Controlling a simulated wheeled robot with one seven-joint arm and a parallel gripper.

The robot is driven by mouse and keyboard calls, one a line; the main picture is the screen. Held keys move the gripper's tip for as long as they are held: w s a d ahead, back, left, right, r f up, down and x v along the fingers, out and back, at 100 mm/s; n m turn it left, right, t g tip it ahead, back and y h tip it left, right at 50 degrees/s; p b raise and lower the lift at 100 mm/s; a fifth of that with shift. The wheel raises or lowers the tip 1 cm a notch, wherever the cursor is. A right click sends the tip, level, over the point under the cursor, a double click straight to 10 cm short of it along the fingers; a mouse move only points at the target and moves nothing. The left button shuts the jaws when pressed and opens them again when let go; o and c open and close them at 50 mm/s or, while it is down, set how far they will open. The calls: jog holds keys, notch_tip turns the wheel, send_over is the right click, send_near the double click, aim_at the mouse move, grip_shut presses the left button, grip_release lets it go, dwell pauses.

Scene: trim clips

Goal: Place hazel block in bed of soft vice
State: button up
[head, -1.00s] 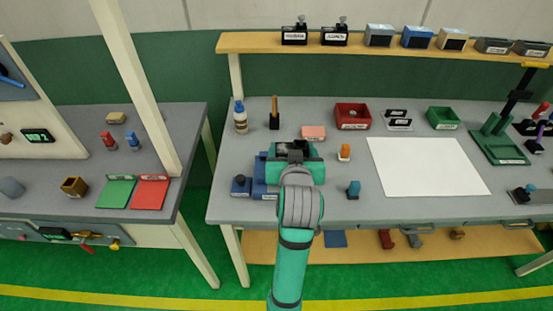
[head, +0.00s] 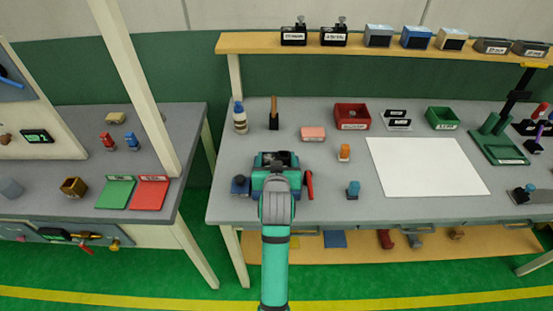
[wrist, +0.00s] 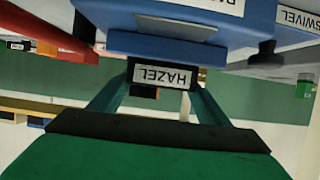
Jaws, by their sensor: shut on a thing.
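The hazel block (wrist: 162,76) is dark with a white label reading HAZEL, upside down in the wrist view. My gripper (wrist: 160,92) is shut on it, with a teal finger at each side. The blue vice (wrist: 120,42) fills the top of the wrist view, right by the block's edge. I cannot tell whether the block touches it or lies in its bed. In the head view my gripper (head: 275,162) is over the vice's place at the bench's left front and hides most of the vice and the block.
A red bar (head: 309,185) is just right of my gripper. A small blue block with a dark knob (head: 240,186) stands on its left. An orange-topped item (head: 344,152), a blue item (head: 353,188) and a pink block (head: 313,134) are nearby. A white sheet (head: 430,167) lies to the right.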

jog(key=shift+f, duration=0.1)
jog(key=o, duration=1.2)
jog(key=shift+c, duration=0.2)
